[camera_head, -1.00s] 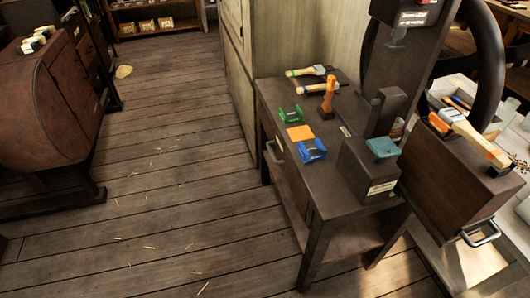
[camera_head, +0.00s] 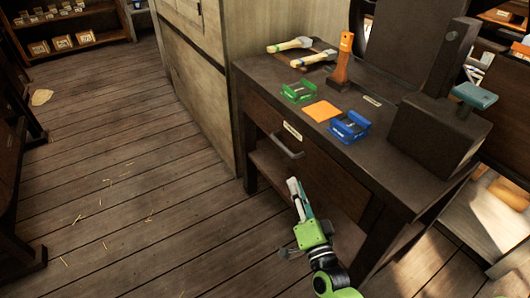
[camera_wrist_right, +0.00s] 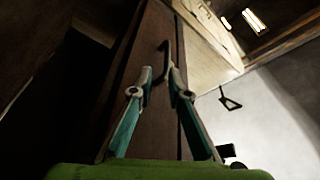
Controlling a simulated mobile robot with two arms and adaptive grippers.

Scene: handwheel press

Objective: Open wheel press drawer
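The wheel press drawer (camera_head: 325,170) is a dark brown front under the press table top and looks shut. Its metal handle (camera_head: 288,150) is a grey bar below a small pale label (camera_head: 292,131). My green right gripper (camera_head: 297,183) is a little below the handle, pointing up toward it, and appears apart from it. In the right wrist view, the two teal fingers (camera_wrist_right: 159,76) are open with nothing gripped. The dark handle (camera_wrist_right: 167,50) shows just beyond the fingertips, roughly in line with the gap between them. My left gripper is not in view.
On the press table (camera_head: 375,150) are a green holder (camera_head: 299,91), an orange square (camera_head: 323,111), a blue holder (camera_head: 349,126), an orange-handled tool (camera_head: 344,55) and two hammers. A lower shelf is under the drawer.

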